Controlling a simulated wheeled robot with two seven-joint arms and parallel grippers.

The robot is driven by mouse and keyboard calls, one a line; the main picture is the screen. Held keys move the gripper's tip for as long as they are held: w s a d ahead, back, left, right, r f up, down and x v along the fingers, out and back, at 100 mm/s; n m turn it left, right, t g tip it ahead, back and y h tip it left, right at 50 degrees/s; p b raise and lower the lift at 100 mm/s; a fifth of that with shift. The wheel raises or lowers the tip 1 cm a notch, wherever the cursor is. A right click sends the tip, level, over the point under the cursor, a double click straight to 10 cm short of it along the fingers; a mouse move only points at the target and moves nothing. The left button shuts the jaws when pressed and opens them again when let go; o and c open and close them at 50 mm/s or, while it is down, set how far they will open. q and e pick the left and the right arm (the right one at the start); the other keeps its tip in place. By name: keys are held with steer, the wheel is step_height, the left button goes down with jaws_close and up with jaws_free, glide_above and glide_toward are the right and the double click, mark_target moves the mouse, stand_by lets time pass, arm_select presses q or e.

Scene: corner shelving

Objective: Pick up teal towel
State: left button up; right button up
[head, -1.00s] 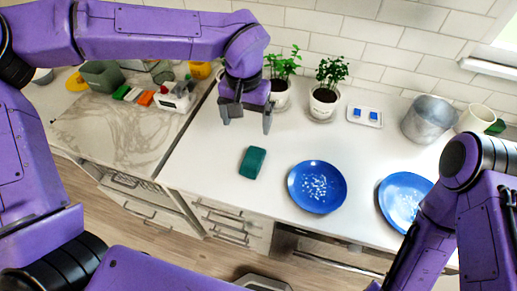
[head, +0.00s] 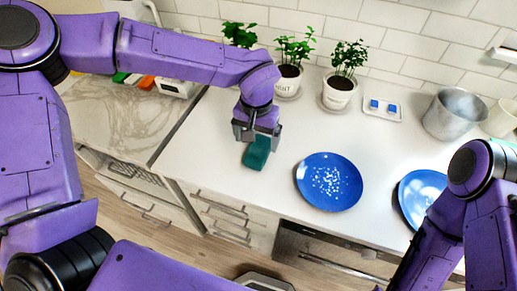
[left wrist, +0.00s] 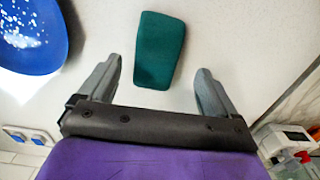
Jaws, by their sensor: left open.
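The teal towel (head: 257,153) is a small folded block lying on the white counter, left of a blue plate. It also shows in the left wrist view (left wrist: 158,50), flat on the counter ahead of the fingers. My left gripper (head: 256,140) is open and empty, over the towel's far part in the head view. In the left wrist view its two grey fingers (left wrist: 157,85) are spread wide, with the towel's near end in the gap between them. No contact shows. My right arm shows at the right of the head view, but its gripper is not visible.
A blue plate with white bits (head: 329,181) lies right of the towel, and a second blue plate (head: 424,193) sits farther right. Potted plants (head: 339,91), a metal pot (head: 455,115) and a small tray (head: 382,110) stand along the back wall.

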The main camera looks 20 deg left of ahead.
mark_target(259, 146)
arm_select(q)
steer(key=f, duration=0.4)
steer(key=shift+w+d+f, duration=0.15)
steer(key=shift+d+f, duration=0.05)
steer(key=c, duration=1.1)
steer(key=shift+r, duration=0.1)
